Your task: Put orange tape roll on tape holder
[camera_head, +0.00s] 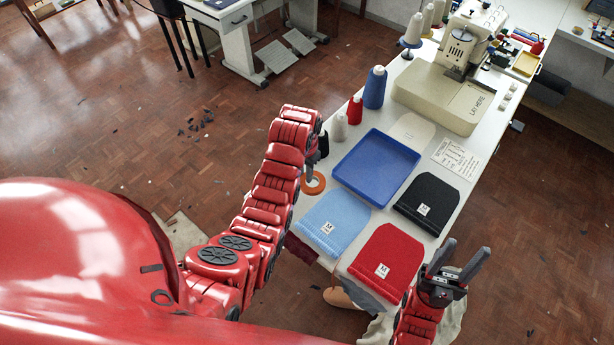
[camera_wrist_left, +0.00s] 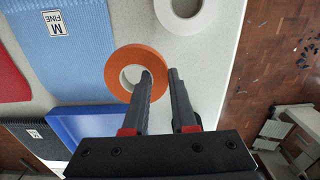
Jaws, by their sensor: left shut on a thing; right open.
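The orange tape roll (camera_head: 314,183) is at the left edge of the worktable, below the end of my left arm. It also shows in the left wrist view (camera_wrist_left: 118,81) as a flat ring. My left gripper (camera_wrist_left: 161,76) is shut on the ring's wall, one finger in the hole and one outside. In the head view my arm partly hides this gripper (camera_head: 311,165). I cannot tell whether the roll touches the table. My right gripper (camera_head: 466,248) is open and empty off the table's near right edge. I cannot make out a tape holder.
A white roll (camera_wrist_left: 198,22) lies near the orange one. A blue tray (camera_head: 345,169), light blue (camera_head: 330,212), red (camera_head: 372,282) and black (camera_head: 422,222) knit pieces cover the near table. Thread cones (camera_head: 375,88) and a sewing machine (camera_head: 437,92) stand behind.

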